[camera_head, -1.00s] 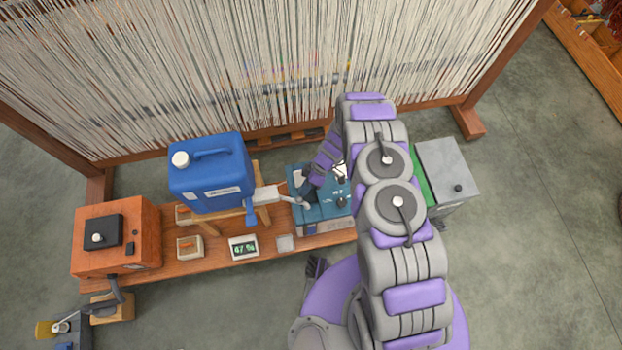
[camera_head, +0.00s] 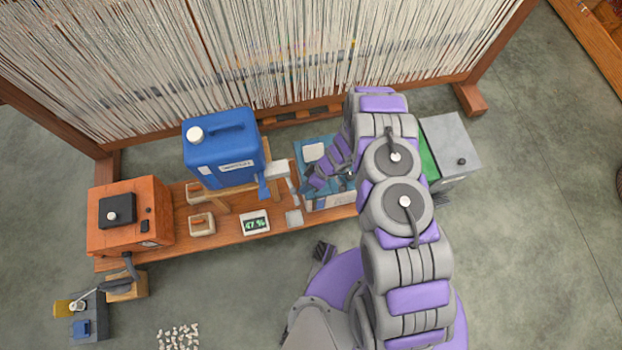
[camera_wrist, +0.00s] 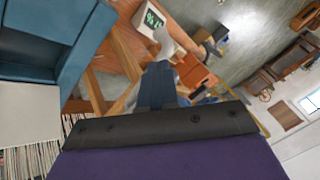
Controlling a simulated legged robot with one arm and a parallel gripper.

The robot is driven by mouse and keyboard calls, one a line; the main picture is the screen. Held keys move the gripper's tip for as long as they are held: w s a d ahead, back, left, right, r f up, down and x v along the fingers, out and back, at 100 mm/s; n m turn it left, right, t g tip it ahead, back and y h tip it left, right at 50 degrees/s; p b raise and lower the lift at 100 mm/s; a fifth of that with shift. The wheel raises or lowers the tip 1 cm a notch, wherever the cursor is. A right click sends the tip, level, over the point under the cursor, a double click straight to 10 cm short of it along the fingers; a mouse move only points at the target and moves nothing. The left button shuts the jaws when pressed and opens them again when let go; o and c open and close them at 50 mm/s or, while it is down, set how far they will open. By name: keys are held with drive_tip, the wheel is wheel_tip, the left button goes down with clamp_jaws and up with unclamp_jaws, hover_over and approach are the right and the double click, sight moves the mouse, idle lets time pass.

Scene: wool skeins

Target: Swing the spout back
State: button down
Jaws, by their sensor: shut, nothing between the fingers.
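The spout (camera_head: 292,185) is a pale arm on the blue jug (camera_head: 222,165). It points forward and slightly right, over the bench beside the teal machine (camera_head: 301,160). My gripper reaches over the teal machine, just right of the spout in the head view, and my own arm partly covers it. In the wrist view my gripper (camera_wrist: 160,70) is shut and empty, with its dark fingertips at or very near the pale spout (camera_wrist: 168,42). I cannot tell whether they touch.
The jug stands on a wooden stand on the bench (camera_head: 180,250). A display (camera_head: 256,223) reads about 47 %. An orange box (camera_head: 130,215) stands left and a grey box (camera_head: 450,145) right. A loom with hanging threads (camera_head: 250,60) rises behind. Floor in front holds pale scraps (camera_head: 178,336).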

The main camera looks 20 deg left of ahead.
drive_tip(key=shift+s+a+r, duration=0.1)
drive_tip(key=shift+s+a, duration=0.35)
drive_tip(key=shift+s, duration=0.45)
drive_tip(key=shift+s+a, duration=0.4)
drive_tip(key=shift+s, duration=0.45)
drive_tip(key=shift+d, duration=0.1)
drive_tip(key=shift+w, duration=0.15)
